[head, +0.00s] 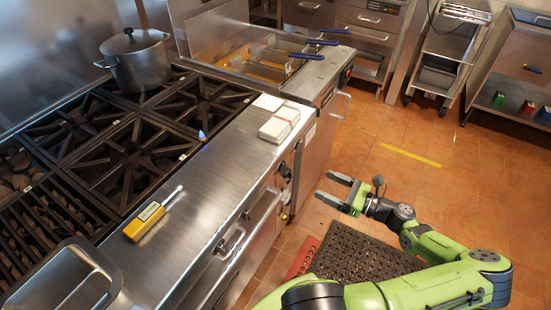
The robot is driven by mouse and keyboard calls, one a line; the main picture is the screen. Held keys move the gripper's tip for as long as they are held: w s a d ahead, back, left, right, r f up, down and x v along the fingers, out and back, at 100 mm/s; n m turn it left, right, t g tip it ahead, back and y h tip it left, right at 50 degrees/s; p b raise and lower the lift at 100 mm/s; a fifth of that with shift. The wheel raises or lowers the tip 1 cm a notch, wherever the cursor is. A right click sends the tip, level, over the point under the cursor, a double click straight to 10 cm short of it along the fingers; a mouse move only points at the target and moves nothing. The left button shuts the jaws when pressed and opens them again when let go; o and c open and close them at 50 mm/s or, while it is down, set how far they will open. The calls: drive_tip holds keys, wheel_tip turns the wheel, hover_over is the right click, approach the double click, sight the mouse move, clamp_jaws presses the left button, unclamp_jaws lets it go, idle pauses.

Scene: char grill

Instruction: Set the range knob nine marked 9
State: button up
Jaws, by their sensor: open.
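A black knob (285,170) sits on the front face of the range, near its far right end. Another small dark knob (285,216) shows lower on the front, near the far end. I cannot read a 9 on either, and most of the front face is turned away or below the counter edge. My gripper (323,186) is open and empty, with its two grey fingers pointing left toward the range front. In the picture it is right of the black knob and apart from it, over the orange floor.
The range's steel ledge (205,165) holds a yellow-handled tool (150,219) and a white stack (279,123). A lidded pot (140,65) stands on the burners. A fryer (275,65) adjoins the range. A handle (230,240) juts from the front. A black mat (355,252) lies below my arm.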

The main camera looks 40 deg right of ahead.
sight(285, 168)
drive_tip(key=b+x, duration=0.2)
drive_tip(key=x, duration=1.2)
drive_tip(key=shift+w+a+f, duration=0.15)
drive_tip(key=shift+w+a, duration=0.1)
drive_tip(key=shift+w, duration=0.05)
drive_tip(key=c, duration=1)
drive_tip(key=shift+c, duration=0.2)
drive_tip(key=shift+n, duration=0.4)
drive_tip(key=n+p, duration=0.1)
drive_tip(key=n, duration=0.2)
drive_tip(key=shift+n, duration=2.5)
drive_tip(key=o, duration=1)
